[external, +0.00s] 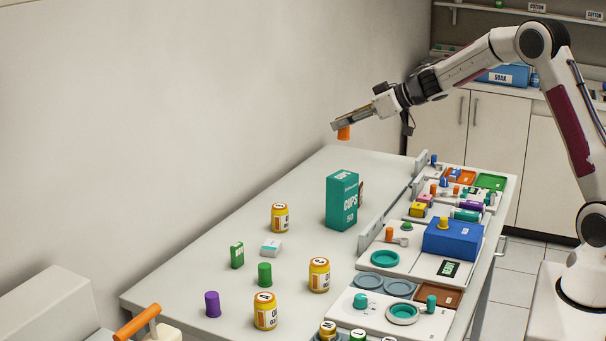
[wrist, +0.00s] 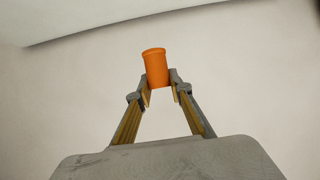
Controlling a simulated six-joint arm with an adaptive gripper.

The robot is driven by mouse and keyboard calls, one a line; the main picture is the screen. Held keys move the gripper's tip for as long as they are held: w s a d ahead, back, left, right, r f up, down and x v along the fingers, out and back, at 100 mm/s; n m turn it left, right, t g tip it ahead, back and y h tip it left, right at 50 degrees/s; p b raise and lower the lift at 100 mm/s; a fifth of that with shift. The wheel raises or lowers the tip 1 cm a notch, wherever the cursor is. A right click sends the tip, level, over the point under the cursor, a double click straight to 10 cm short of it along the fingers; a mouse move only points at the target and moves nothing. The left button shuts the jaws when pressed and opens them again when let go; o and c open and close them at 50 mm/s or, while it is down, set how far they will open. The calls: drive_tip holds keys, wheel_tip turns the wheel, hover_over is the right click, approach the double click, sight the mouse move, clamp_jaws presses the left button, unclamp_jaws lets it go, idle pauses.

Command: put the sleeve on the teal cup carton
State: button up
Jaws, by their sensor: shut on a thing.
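The teal cup carton (external: 342,200) stands upright on the table in the external view, labelled "CUPS". My gripper (external: 338,126) is in the air above and behind the carton, apart from it. It is shut on an orange sleeve (external: 343,133), which hangs below the fingers in the external view. In the wrist view the orange sleeve (wrist: 156,68) sits between the two fingertips of my gripper (wrist: 160,88), with the pale wall behind it. The carton is not in the wrist view.
Yellow jars (external: 319,275), a green cylinder (external: 264,274), a purple cylinder (external: 212,304) and small boxes stand on the table's near left. Trays with a blue box (external: 452,240) and small parts line the right side. The table's far end (external: 375,160) is clear.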

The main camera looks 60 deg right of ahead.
drive_tip(key=shift+f, duration=0.1)
drive_tip(key=shift+f, duration=3.05)
drive_tip(key=shift+f, duration=0.1)
drive_tip(key=shift+f, duration=1.8)
drive_tip(key=shift+f, duration=0.1)
drive_tip(key=o, duration=0.7)
drive_tip(key=shift+c, duration=0.2)
drive_tip(key=shift+r, duration=0.2)
drive_tip(key=v, duration=1.2)
